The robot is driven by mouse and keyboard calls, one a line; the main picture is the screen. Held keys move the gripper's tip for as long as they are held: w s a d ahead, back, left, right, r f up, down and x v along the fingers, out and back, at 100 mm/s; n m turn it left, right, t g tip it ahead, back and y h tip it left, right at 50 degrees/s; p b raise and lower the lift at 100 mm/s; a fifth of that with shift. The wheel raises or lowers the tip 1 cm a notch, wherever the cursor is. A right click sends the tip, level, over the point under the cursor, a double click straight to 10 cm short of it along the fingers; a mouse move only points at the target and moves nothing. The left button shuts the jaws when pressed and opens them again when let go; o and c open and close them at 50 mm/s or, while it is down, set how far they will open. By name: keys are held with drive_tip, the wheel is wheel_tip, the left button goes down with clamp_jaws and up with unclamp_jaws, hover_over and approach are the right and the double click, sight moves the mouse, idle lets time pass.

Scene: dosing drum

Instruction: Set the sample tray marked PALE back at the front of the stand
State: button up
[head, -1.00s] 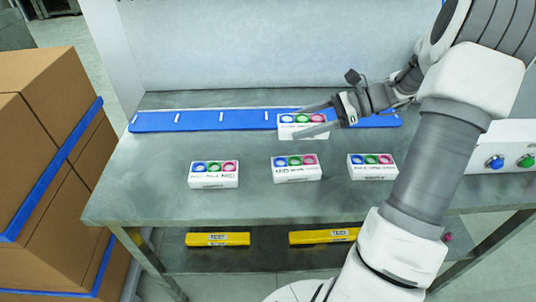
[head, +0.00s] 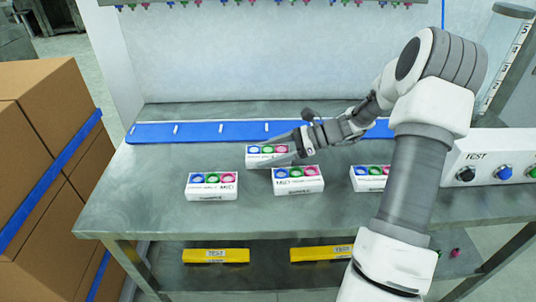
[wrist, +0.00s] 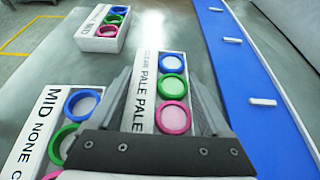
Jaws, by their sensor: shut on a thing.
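My gripper (head: 272,152) is shut on the sample tray marked PALE (head: 258,161), a white box with blue, green and pink rings on top. In the wrist view the PALE tray (wrist: 145,88) lies between my two fingers and its lettering is readable. In the head view the tray is just in front of the blue strip, behind and between the left and middle trays. I cannot tell whether it touches the grey stand top (head: 140,185) or hangs just above it.
A left tray marked MID (head: 212,192), a middle tray marked MID (head: 298,187) and a right tray (head: 366,185), partly behind my arm, stand along the front. A blue strip (head: 220,131) with white marks runs along the back. Cardboard boxes (head: 40,140) stand at left.

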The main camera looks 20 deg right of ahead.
drive_tip(key=o, duration=1.1)
drive_tip(key=shift+f, duration=0.1)
drive_tip(key=shift+r, duration=0.2)
drive_tip(key=p+v, duration=0.2)
drive_tip(key=v, duration=1)
drive_tip(key=shift+d, duration=0.1)
